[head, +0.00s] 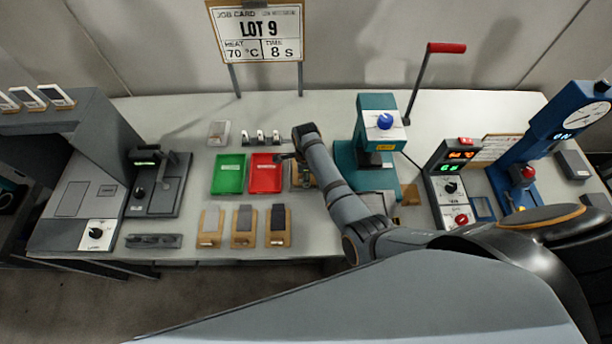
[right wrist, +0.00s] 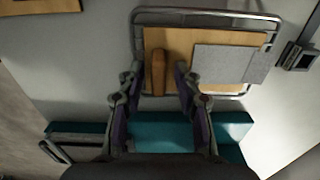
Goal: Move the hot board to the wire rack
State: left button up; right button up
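The wooden board (right wrist: 182,42) has a grey sheet (right wrist: 228,64) on its right part and a tan upright handle (right wrist: 158,73) toward its left. In the right wrist view it lies within the wire rack (right wrist: 205,17), a silver frame of rods. In the head view the board (head: 302,180) shows partly, left of the teal press, with my right arm covering some of it. My right gripper (right wrist: 158,85) is open. Its fingers stand on either side of the handle with visible gaps. Whether the board rests fully on the rack is hard to tell. My left gripper is out of view.
The teal press (head: 376,150) with a blue knob stands right of the rack; its base (right wrist: 165,128) is near my gripper. Red (head: 265,174) and green (head: 229,174) trays lie left. Several boards with pads (head: 244,226) line the front edge. A control box (head: 450,185) stands right.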

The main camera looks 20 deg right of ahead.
notch_tip(320, 180, up, 7)
jog(key=p, duration=0.6)
jog(key=shift+r, duration=2.7)
